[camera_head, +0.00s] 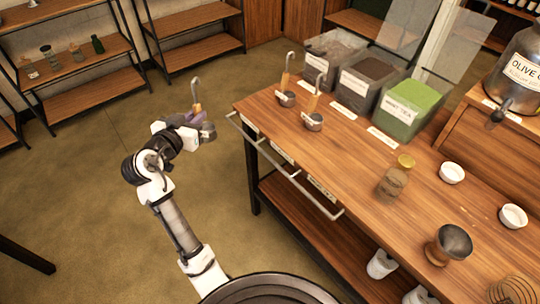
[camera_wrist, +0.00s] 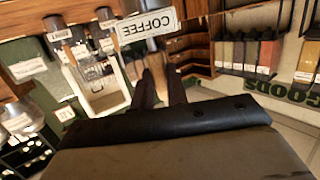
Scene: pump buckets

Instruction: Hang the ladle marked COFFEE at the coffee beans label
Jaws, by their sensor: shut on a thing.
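My gripper (camera_head: 194,120) is shut on a ladle (camera_head: 196,98) with a wooden handle and a metal hook at its top. It is held about upright in the air, left of the table's left end and apart from it. In the wrist view, the ladle's white tag (camera_wrist: 148,24) reads COFFEE, and its handle (camera_wrist: 156,66) runs between my dark fingers. A metal rail (camera_head: 285,170) runs along the table's front edge. White labels (camera_head: 283,153) sit on the front edge near the rail; their words are too small to read.
Two other ladles (camera_head: 287,82) (camera_head: 314,106) stand on the wooden table (camera_head: 350,160). Behind them are clear bins, one green and marked MINT TEA (camera_head: 409,107). A jar (camera_head: 393,180), bowls and a metal cup stand farther right. The floor left of the table is clear.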

